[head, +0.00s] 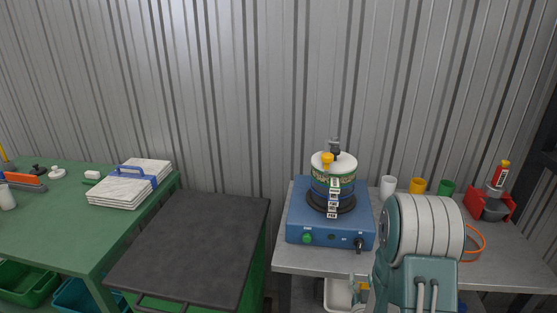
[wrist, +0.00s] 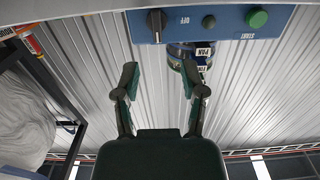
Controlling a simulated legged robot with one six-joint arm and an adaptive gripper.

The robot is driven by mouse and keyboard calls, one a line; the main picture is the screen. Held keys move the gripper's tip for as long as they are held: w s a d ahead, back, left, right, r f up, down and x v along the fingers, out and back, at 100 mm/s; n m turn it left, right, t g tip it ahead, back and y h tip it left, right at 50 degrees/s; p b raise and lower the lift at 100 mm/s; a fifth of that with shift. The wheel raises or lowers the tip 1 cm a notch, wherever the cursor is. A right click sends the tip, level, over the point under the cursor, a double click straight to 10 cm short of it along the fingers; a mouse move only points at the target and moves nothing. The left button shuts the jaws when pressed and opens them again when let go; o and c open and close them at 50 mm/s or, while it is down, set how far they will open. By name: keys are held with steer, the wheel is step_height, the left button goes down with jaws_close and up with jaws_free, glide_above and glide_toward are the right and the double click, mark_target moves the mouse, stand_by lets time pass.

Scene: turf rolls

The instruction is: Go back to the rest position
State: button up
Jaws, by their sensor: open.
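My gripper (wrist: 160,82) shows in the wrist view with its two dark fingers spread apart and nothing between them. The blue machine (wrist: 225,22), with a black knob and a green START button, is at the top of that view, beyond the fingertips; I see a gap between them. In the head view my pale, ribbed arm stands in front of the grey table, and the gripper cannot be made out there. The same blue machine (head: 302,222) stands on that table, left of my arm, with a white and green can (head: 321,172) on top.
White (head: 387,186), yellow (head: 417,185) and green (head: 446,187) cups stand behind my arm. A red holder (head: 473,206) is at right. A dark-topped cart (head: 190,240) and a green table (head: 50,225) with stacked white sheets (head: 125,190) are left. A corrugated wall closes the back.

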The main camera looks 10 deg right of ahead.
steer(key=s+a+r+n+g+y, duration=0.25)
steer(key=a+r+g, duration=0.45)
steer(key=r, duration=0.7)
steer(key=s+a+r+g+y, duration=0.1)
steer(key=s+a+r+g, duration=0.1)
steer(key=s, duration=0.8)
steer(key=s+a+r+g+y, duration=0.1)
steer(key=s+a+r, duration=0.3)
steer(key=s, duration=0.6)
steer(key=shift+a+r+n+g, duration=0.25)
steer(key=shift+r+n+g, duration=0.1)
steer(key=shift+r+g, duration=0.35)
